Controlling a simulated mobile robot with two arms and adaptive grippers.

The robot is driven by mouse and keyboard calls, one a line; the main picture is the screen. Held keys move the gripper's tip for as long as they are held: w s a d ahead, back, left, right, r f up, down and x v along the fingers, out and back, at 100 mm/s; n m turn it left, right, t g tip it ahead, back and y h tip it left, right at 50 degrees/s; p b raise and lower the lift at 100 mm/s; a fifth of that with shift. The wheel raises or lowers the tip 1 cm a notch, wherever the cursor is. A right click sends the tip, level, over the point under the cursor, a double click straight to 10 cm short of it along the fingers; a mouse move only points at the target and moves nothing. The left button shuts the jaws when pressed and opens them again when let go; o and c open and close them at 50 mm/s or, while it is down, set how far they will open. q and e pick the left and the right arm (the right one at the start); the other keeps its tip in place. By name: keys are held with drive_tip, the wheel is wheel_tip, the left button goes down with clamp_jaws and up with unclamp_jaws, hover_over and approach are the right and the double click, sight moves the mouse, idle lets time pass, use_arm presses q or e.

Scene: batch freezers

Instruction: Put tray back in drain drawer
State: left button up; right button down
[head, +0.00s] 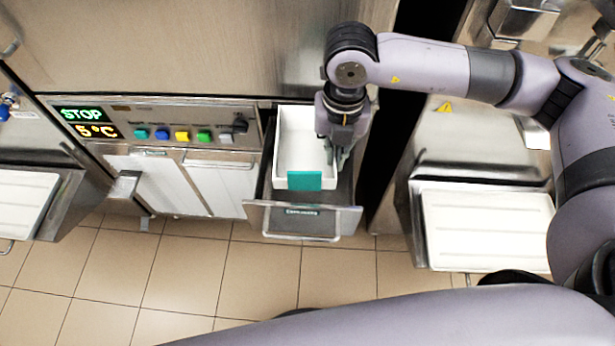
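The tray (293,150) is a white, open box with a teal tab on its front end. It sits in the pulled-out drain drawer (338,190), whose clear front panel and handle face the floor. Whether the tray rests fully on the drawer bottom cannot be told. My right gripper (338,158) points down at the tray's right wall, and its fingers are dark and partly hidden by the wrist. Whether the fingers are closed on the wall cannot be told. My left gripper is not in view.
A control panel (165,132) with a STOP display and coloured buttons is left of the drawer. A metal lever (124,185) sticks out below it. White-topped trays stand at the far left (22,200) and the right (485,228). The tiled floor (210,270) in front is clear.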

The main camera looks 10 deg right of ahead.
drive_tip(key=shift+f, duration=0.2)
drive_tip(key=shift+m, duration=0.3)
wheel_tip(320, 180, down, 13)
drive_tip(key=shift+s+a+f+p, duration=0.1)
drive_tip(key=shift+f+p, duration=0.05)
drive_tip(key=shift+p, duration=0.6)
drive_tip(key=w, duration=0.1)
drive_tip(key=w+p, duration=0.1)
drive_tip(key=w+d+f, duration=0.1)
drive_tip(key=w, duration=0.1)
drive_tip(key=shift+d+p, duration=0.1)
drive_tip(key=shift+p, duration=0.2)
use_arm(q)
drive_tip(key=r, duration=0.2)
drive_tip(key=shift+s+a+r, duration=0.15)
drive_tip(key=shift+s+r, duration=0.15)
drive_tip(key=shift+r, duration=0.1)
use_arm(e)
drive_tip(key=shift+f, duration=0.15)
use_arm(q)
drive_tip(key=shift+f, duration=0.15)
use_arm(e)
drive_tip(key=c, duration=2.3)
unclamp_jaws()
drive_tip(key=shift+s+f, duration=0.1)
drive_tip(key=shift+f, duration=0.1)
drive_tip(key=o, duration=0.5)
